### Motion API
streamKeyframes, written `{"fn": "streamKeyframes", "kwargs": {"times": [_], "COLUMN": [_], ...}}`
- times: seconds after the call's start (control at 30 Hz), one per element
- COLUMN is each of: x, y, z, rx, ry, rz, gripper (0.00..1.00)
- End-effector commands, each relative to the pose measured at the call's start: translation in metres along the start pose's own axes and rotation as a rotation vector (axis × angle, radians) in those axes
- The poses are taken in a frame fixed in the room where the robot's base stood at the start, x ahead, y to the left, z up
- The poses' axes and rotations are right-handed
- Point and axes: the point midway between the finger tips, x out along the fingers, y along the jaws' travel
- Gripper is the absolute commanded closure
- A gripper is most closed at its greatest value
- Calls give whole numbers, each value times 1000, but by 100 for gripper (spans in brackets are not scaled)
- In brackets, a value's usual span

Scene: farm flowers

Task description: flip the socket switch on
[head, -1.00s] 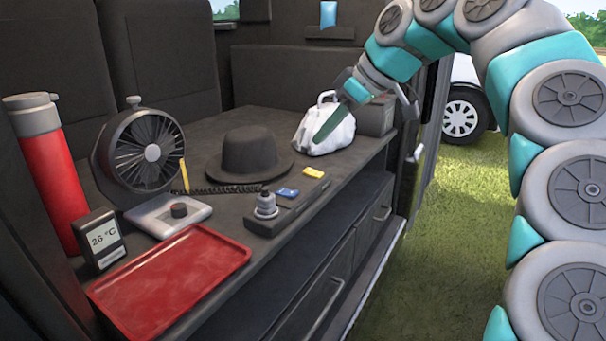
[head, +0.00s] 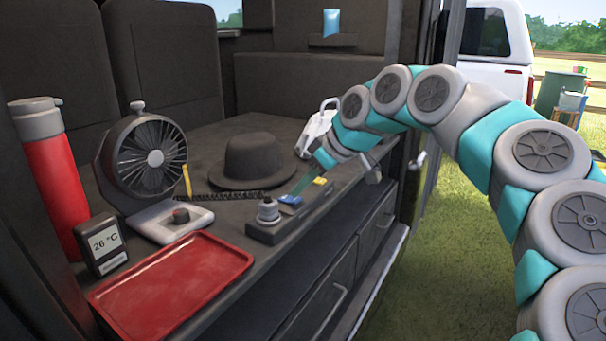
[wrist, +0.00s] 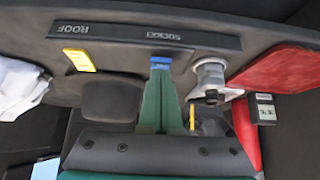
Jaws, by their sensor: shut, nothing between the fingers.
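The dark switch panel (head: 268,236) lies along the front edge of the counter. It carries a blue switch (head: 290,200) and a yellow switch (head: 321,182). In the wrist view the blue switch (wrist: 160,61) sits by the SOCKET label and the yellow switch (wrist: 79,60) by the ROOF label. My gripper (head: 300,187) is shut and empty, reaching down at a slant with its green fingertips (wrist: 159,78) right at the blue switch. I cannot tell whether they touch it. The fingers partly cover the blue switch.
A black hat (head: 250,160), fan (head: 143,158), red tray (head: 170,285) and small hotplate-like device (head: 172,222) are close by. A white bag (head: 315,130) sits behind my arm.

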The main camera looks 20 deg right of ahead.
Motion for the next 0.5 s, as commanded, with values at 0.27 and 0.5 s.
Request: {"fn": "streamKeyframes", "kwargs": {"times": [0.27, 0.5], "x": [3, 4], "y": [0, 0], "z": [3, 5], "rx": [0, 0], "ry": [-1, 6], "rz": [-1, -1], "gripper": [100, 100]}}
